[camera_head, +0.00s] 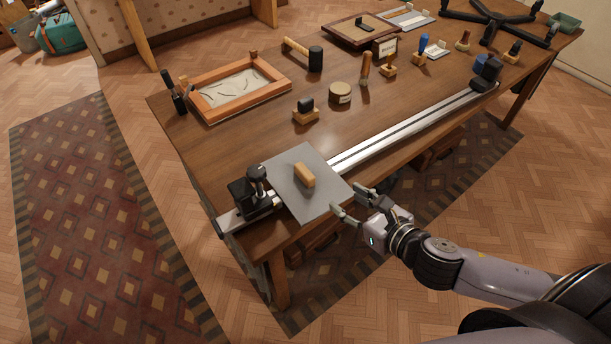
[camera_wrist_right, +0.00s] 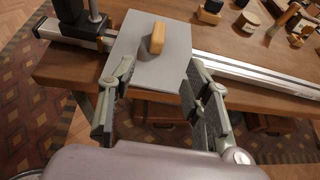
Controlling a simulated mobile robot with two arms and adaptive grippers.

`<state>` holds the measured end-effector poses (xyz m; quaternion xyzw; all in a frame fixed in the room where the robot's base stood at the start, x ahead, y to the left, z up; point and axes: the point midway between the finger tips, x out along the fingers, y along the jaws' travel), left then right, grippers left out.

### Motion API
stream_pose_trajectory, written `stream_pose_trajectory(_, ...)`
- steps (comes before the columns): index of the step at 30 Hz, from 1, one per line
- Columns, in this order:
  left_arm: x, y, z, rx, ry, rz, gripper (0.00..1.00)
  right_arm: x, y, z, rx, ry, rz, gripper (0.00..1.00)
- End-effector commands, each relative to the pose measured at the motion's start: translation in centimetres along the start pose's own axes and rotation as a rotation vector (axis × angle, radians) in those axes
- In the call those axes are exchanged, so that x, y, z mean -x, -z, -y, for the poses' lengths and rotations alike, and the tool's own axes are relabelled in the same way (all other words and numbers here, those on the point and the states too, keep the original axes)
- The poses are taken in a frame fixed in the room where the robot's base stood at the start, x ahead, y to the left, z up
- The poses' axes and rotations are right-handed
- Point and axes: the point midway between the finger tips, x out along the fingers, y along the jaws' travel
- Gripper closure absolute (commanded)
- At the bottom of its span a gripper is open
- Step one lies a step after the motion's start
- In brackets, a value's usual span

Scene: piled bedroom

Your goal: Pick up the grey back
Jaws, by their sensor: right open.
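The grey back (camera_head: 322,202) is a flat grey panel lying at the table's near edge, across the metal rail. A small wooden block (camera_head: 305,175) rests on top of it. My right gripper (camera_head: 345,198) is open at the panel's near right edge. In the right wrist view the grey back (camera_wrist_right: 178,72) reaches toward the space between the open fingers of my right gripper (camera_wrist_right: 155,95), with the wooden block (camera_wrist_right: 157,38) on it. I cannot tell whether the fingers touch the panel. My left gripper is not in view.
A long metal rail (camera_head: 405,130) with a black clamp (camera_head: 250,192) runs along the table (camera_head: 240,145). A wooden frame tray (camera_head: 238,86), a mallet (camera_head: 315,58), a round tin (camera_head: 340,92) and several stamps stand farther back. Patterned rugs lie on the floor.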

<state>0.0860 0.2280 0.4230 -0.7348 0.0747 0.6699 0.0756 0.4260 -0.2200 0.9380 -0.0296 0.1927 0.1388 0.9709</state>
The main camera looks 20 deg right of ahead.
Motion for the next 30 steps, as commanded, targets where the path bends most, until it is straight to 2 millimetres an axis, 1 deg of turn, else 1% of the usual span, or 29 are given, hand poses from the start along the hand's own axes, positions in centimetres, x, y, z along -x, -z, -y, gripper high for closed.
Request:
stream_pose_trajectory(4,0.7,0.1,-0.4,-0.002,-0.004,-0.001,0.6,-2.6,-0.4,0.0,-0.007,0.001,0.006,0.55)
stream_pose_trajectory(12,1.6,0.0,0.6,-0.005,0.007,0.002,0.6,-8.3,-0.3,0.0,-0.009,0.001,0.003,0.55)
stream_pose_trajectory(15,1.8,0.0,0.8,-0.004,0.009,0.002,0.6,-9.9,-0.2,0.0,-0.008,0.001,0.002,0.55)
stream_pose_trajectory(18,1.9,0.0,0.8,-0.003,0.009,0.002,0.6,-10.8,-0.1,0.0,-0.007,-0.001,0.002,0.55)
stream_pose_trajectory(23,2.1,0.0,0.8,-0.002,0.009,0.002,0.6,-11.7,-0.1,0.0,-0.007,0.0,0.001,0.55)
stream_pose_trajectory(30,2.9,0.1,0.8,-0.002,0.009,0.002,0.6,-15.0,-0.1,0.0,-0.009,0.0,0.001,0.55)
